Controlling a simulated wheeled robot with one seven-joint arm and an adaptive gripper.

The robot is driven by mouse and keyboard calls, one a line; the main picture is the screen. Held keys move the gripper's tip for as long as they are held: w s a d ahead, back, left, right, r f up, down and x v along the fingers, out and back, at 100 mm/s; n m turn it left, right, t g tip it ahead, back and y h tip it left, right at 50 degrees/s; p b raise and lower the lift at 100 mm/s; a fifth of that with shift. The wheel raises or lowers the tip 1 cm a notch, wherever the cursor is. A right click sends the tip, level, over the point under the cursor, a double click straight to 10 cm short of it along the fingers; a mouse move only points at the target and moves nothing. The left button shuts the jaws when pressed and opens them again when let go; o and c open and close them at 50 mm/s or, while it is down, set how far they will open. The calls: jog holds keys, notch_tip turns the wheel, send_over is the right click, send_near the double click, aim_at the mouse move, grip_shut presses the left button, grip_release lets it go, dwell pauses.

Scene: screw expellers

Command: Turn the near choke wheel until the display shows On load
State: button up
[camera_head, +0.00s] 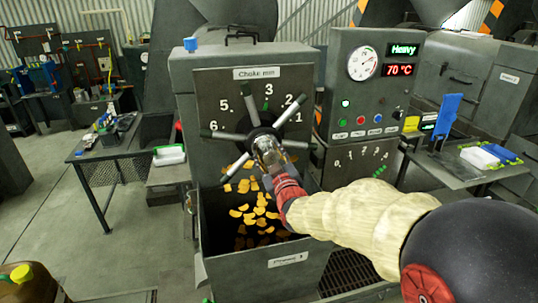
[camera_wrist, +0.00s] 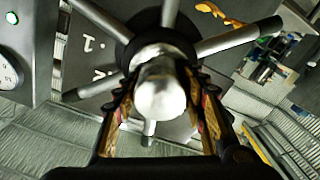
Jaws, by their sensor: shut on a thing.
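The near choke wheel (camera_head: 294,144) has several metal spokes with dark grips around a dark hub. It sits on the front plate marked "Choke mm" with numbers around it. My gripper (camera_head: 268,150) is at the wheel's middle, shut on its silver rounded hub end. In the wrist view the hub end (camera_wrist: 160,90) stands between the two fingers of my gripper (camera_wrist: 163,105), with spokes (camera_wrist: 238,38) spreading behind. The display (camera_head: 402,50) on the control panel reads "Heavy" in green, above a red "70 °C". My arm and fingers hide part of the hub and lower spokes.
Below the wheel is an open dark bin (camera_head: 285,262) holding orange-yellow flakes (camera_head: 250,212). The control panel also has a round gauge (camera_head: 362,63) and several buttons. A side table (camera_head: 470,178) with a blue stand is at right; a workbench (camera_head: 100,150) is at left.

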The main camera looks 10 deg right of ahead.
grip_shut()
jog(key=shift+f+n+b, duration=0.1)
jog(key=shift+n+b, duration=0.3)
jog(key=shift+b, duration=0.15)
jog(key=shift+n+b, duration=0.95)
jog(key=shift+n, duration=0.05)
jog(key=shift+n+b, duration=1.2)
jog(key=shift+n, duration=0.3)
jog(key=o, duration=1.3)
grip_release()
jog(key=shift+o, duration=0.3)
